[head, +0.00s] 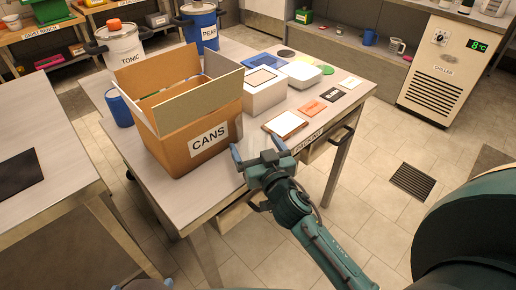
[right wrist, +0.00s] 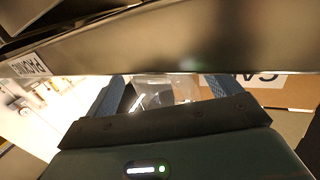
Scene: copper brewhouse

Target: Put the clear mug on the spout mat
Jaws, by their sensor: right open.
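A see-through mug (head: 397,46) with a handle stands on the grey bench at the back, right of a blue mug. My right gripper (head: 258,153) is open at the front edge of the packing table, beside the CANS box. In the right wrist view a clear, glassy shape (right wrist: 155,92) shows between the fingers, partly hidden by a table edge; I cannot tell for sure what it is or whether it touches them. I cannot make out which mat is the spout mat. A sliver of what looks like my left gripper (head: 145,285) shows at the bottom edge.
The open CANS carton (head: 190,110) fills the packing table's left part. A white box (head: 264,92), a framed white pad (head: 285,124) and small cards lie right of it. A black mat (head: 18,172) lies on the left table. A chiller (head: 445,70) stands back right; the floor before it is open.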

